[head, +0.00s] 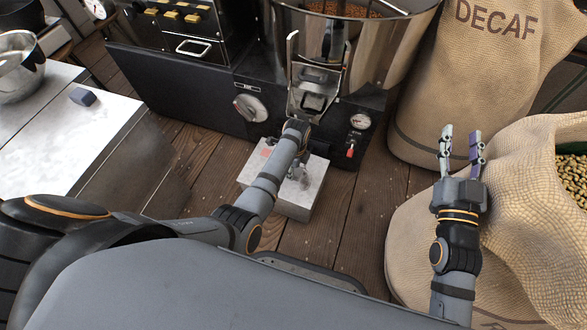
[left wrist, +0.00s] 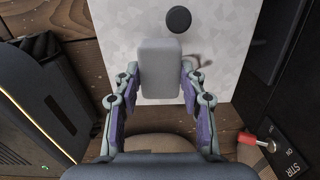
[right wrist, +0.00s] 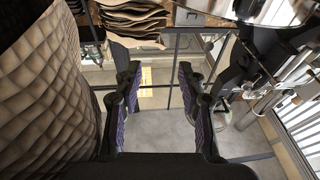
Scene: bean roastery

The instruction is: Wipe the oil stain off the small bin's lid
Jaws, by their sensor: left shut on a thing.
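The small bin (head: 306,200) stands on the wooden floor in front of the roaster, its pale lid (head: 315,170) facing up. In the left wrist view the lid (left wrist: 225,85) fills the middle, with a round dark knob (left wrist: 178,19). A brownish mark (left wrist: 203,60) lies on the lid right of the held block; I cannot tell how much is stain or shadow. My left gripper (head: 298,172) is shut on a grey block (left wrist: 160,70), held over the lid; contact is unclear. My right gripper (head: 461,138) is open and empty above the burlap sacks.
The roaster (head: 200,92) with its steel drum (head: 385,50) stands right behind the bin. A DECAF sack (head: 440,100) and an open sack of beans (head: 530,220) are on the right. A steel-topped cabinet (head: 45,130) with a small dark block (head: 83,97) is on the left.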

